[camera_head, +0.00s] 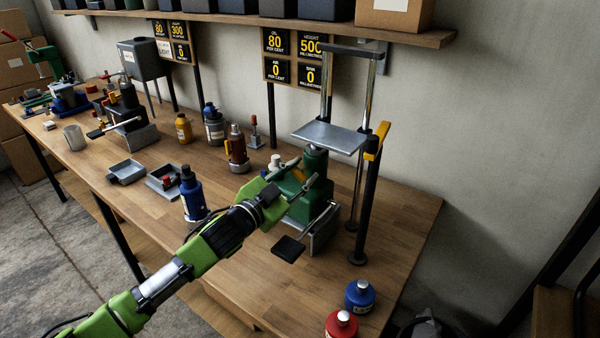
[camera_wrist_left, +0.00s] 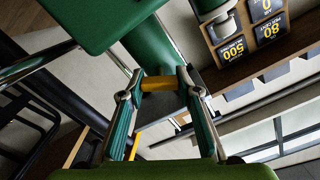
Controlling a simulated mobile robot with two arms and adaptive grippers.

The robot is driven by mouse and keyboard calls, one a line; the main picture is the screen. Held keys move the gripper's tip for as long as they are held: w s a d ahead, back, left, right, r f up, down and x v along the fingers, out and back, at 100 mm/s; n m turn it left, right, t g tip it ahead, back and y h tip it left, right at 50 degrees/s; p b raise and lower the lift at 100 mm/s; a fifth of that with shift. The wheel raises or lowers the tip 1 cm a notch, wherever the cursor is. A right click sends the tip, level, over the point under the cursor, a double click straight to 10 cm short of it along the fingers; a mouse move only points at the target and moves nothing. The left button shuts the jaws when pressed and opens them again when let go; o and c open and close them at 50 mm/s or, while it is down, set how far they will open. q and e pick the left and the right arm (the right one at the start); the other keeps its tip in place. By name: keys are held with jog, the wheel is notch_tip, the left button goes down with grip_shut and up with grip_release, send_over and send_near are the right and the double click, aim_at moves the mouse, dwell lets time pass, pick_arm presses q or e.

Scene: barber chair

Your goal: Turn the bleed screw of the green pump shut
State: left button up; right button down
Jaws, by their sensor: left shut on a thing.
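The green pump (camera_head: 308,205) stands on the wooden bench under a raised grey plate. My left gripper (camera_head: 284,180) reaches its near left side from the lower left. In the left wrist view, the two fingers of this gripper (camera_wrist_left: 158,85) are shut on a small brass-yellow piece, which looks like the bleed screw (camera_wrist_left: 158,84). It sits close against the pump's green body (camera_wrist_left: 152,43). In the head view the screw is hidden by my gripper. How far the screw is turned cannot be told. My right gripper is not in view.
A metal frame with a grey plate (camera_head: 329,137) rises over the pump. A black post with a yellow handle (camera_head: 371,155) stands to its right. A black pedal (camera_head: 288,249) lies in front. Blue bottles (camera_head: 192,199) (camera_head: 360,296) and a red one (camera_head: 341,325) stand nearby.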

pick_arm(q)
jog(key=m+p, duration=0.1)
jog(key=m, duration=1)
jog(key=shift+f+p, duration=0.2)
jog(key=shift+p, duration=0.1)
jog(key=shift+m, duration=0.4)
jog(key=o, duration=1.1)
jog(key=shift+d, duration=0.1)
jog(key=shift+o, duration=0.2)
jog(key=v, duration=1.2)
